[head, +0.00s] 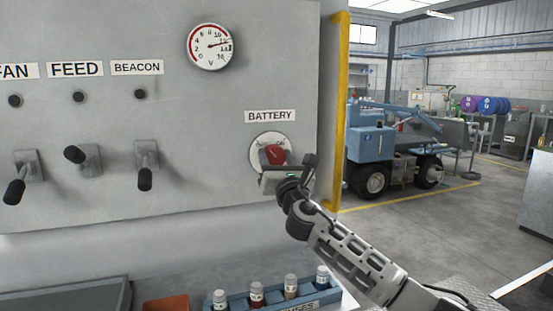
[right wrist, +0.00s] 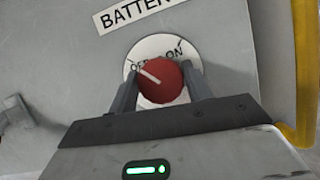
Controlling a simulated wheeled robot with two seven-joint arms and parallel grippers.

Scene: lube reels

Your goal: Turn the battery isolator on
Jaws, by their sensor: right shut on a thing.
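The battery isolator is a red round knob (head: 273,154) on a white disc, under the BATTERY label (head: 270,116) on the grey panel. In the right wrist view the red knob (right wrist: 162,82) carries a white line that points up and left, toward the OFF side of the disc (right wrist: 150,52); ON is printed to the right. My right gripper (head: 276,168) is shut on the knob, with one finger on each side of it in the right wrist view (right wrist: 160,88). My left gripper is not in view.
Three levers, one at left (head: 28,180), stand out from the panel under the FAN, FEED and BEACON labels. A voltage gauge (head: 210,46) is above. A blue rack (head: 240,303) of fuses is below. A yellow edge post (head: 338,110) stands right of the panel.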

